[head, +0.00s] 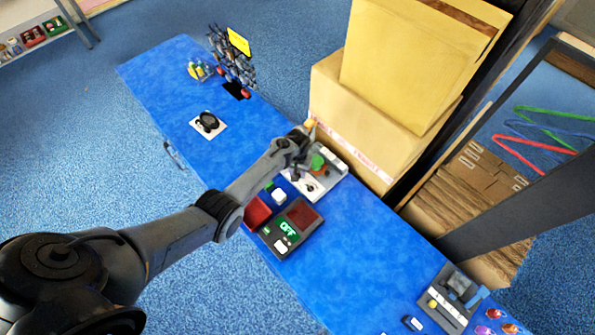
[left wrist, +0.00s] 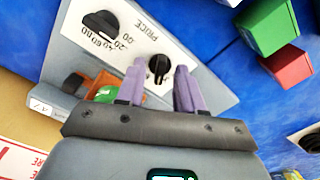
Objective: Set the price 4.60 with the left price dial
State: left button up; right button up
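In the left wrist view the light price panel (left wrist: 185,38) appears turned round, with the word PRICE on it. It carries two black dials. The larger dial (left wrist: 100,23) has numbers beside it. The smaller dial (left wrist: 159,66) lies between my left gripper's purple fingertips (left wrist: 157,80). The fingers are apart, with a gap visible on both sides of the dial; I cannot tell how far above it they are. In the head view my left gripper (head: 299,172) is over the panel (head: 328,186) and partly hides it. The dial settings are not readable. My right gripper is not in view.
A dark device reading OFF (head: 288,229) stands near the panel. A green button (head: 318,162) sits on the panel unit. Cardboard cartons (head: 345,110) stand behind. Another dial plate (head: 208,124) lies farther left, with clear blue table around it.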

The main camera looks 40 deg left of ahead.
pick_arm(q)
jog(key=shift+r, duration=0.55)
notch_tip(320, 180, up, 10)
jog(key=p, duration=0.1)
jog(key=shift+f, duration=0.15)
dwell(0.4)
jog(key=s+d+r+m+t+p, duration=0.1)
jog(key=s+d+r, duration=0.3)
jog(key=s, duration=0.5)
jog(key=s+d+r+m+t+p, duration=0.1)
jog(key=s+d+r+m+p, duration=0.1)
jog(key=s+d+r, duration=0.3)
jog(key=s+d+r+m+t+p, duration=0.1)
jog(key=s+d+r+m, duration=0.2)
jog(key=s, duration=1.1)
notch_tip(320, 180, up, 3)
jog(key=shift+d+f+m+t+p, duration=0.15)
jog(key=shift+d+m+t+p, duration=0.2)
jog(key=shift+d, duration=0.4)
jog(key=shift+s, duration=0.1)
